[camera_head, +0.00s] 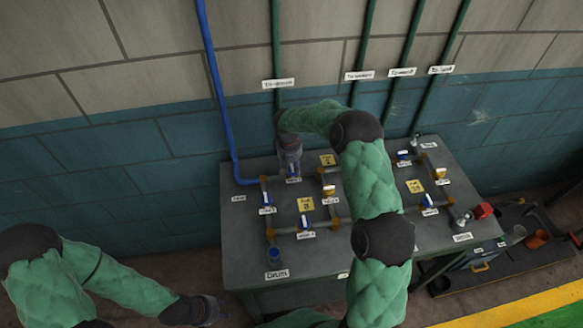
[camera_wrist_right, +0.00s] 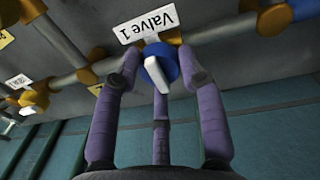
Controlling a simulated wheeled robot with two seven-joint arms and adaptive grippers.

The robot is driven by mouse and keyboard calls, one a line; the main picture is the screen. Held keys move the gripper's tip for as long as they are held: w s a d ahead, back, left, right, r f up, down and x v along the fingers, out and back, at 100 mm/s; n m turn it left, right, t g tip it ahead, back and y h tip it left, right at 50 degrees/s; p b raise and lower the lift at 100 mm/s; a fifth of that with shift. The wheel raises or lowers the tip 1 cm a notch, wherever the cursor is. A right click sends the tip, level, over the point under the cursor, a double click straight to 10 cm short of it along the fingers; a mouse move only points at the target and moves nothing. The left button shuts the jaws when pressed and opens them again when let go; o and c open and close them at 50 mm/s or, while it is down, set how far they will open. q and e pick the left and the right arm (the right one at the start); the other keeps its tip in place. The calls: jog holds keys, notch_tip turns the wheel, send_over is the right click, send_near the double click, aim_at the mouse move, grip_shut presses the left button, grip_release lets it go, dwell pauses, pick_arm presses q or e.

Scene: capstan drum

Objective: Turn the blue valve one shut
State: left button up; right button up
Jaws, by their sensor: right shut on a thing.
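The blue valve one (camera_wrist_right: 170,63) is a round blue knob with a white bar, next to a white "Valve 1" label (camera_wrist_right: 145,25). In the wrist view the bar lies roughly across its pipe. My right gripper (camera_wrist_right: 157,72) has its purple fingers around the knob and is shut on it. In the head view this gripper (camera_head: 291,168) reaches down at the back left of the grey table, largely covering the valve. My left gripper (camera_head: 214,309) is away from the table at the lower left; its finger opening is too small to tell.
A blue pipe (camera_head: 220,100) and several green pipes run up the wall. A red part (camera_head: 482,211) sits at the right edge.

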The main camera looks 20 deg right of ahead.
jog(key=shift+s+f, duration=0.1)
jog(key=shift+f, duration=0.05)
jog(key=o, duration=1.1)
jog(key=shift+o, duration=0.2)
jog(key=shift+r, duration=0.55)
notch_tip(320, 180, up, 11)
jog(key=shift+a, duration=0.45)
jog(key=shift+r, duration=0.1)
